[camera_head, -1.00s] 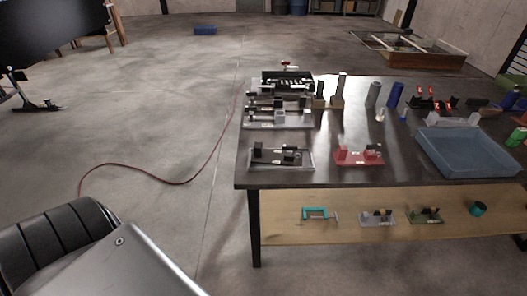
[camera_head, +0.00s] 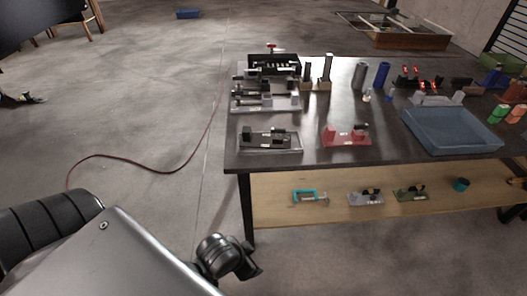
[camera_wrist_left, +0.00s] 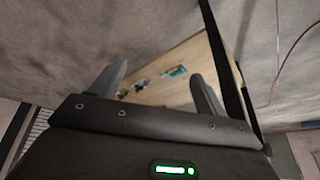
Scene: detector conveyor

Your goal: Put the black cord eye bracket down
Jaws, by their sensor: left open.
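No part stands out clearly as the black cord eye bracket. Small black parts (camera_head: 263,134) sit on a grey fixture plate (camera_head: 284,149) at the table's near left corner, and I cannot tell if one is the bracket. In the left wrist view my left gripper (camera_wrist_left: 157,88) is open, its two grey fingers wide apart with nothing between them. Beyond the fingers the lower wooden shelf shows. In the head view a dark joint of my arm shows at the bottom, left of the table; the fingers are hidden there. My right gripper is not in view.
The dark table (camera_head: 314,148) holds a red fixture (camera_head: 346,139), more grey fixtures (camera_head: 264,104) and a blue tray (camera_head: 450,135). The lower shelf (camera_head: 280,210) carries a teal clamp (camera_head: 310,197) and small brackets. A red cable (camera_head: 150,170) crosses the open floor at left.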

